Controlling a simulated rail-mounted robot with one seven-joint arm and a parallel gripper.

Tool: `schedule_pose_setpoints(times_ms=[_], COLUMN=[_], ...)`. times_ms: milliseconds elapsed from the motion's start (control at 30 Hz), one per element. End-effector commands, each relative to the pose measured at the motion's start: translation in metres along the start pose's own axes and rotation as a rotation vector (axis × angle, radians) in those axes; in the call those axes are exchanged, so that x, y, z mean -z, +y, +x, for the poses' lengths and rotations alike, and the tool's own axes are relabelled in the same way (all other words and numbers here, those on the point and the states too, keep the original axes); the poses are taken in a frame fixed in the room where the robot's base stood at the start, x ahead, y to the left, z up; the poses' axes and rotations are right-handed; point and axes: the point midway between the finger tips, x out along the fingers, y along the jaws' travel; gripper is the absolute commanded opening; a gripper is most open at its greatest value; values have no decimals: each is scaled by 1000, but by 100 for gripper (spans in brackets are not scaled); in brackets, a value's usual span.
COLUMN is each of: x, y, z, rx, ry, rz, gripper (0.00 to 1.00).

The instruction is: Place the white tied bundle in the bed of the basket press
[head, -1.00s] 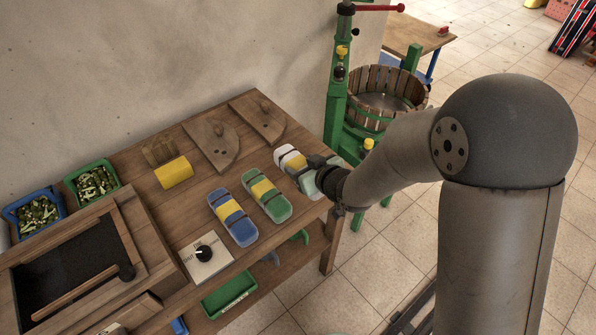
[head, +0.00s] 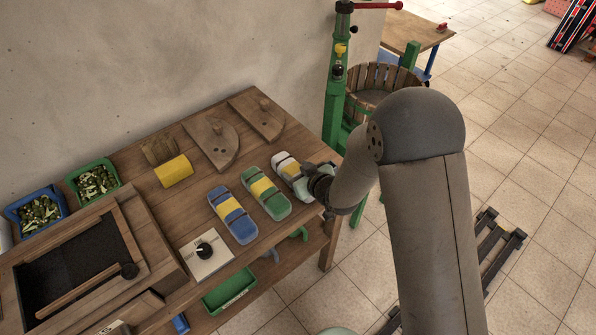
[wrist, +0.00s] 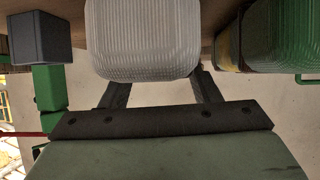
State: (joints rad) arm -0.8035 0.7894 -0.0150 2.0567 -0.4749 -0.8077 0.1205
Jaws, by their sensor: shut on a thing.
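The white tied bundle (head: 285,161), with a yellow band and dark ties, is at the right end of a row of bundles on the wooden table. My gripper (head: 308,180) is shut on its near end; my wrist hides part of it. In the wrist view the bundle's ribbed white end (wrist: 145,40) sits between the two dark fingers (wrist: 160,88). I cannot tell whether it touches the table. The basket press (head: 334,95) has a green frame and a round slatted wooden basket (head: 372,76), behind the table's right end. My arm hides part of the basket, and its bed is mostly hidden.
A green bundle (head: 265,193) lies close left of the white one, then a blue bundle (head: 233,216). The floor right is mostly clear.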

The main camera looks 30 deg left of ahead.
Motion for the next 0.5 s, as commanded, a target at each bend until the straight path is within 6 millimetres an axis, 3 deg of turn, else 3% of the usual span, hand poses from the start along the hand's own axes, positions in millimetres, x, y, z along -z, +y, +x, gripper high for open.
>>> schedule_pose_setpoints(times_ms=[67,100,167,500], x=[-2,-2,-2,2], y=[0,0,0,0], z=[2,1,1,-1], rx=[0,0,0,0], ry=[3,0,0,0], rz=[0,0,0,0], gripper=[7,64,79,79])
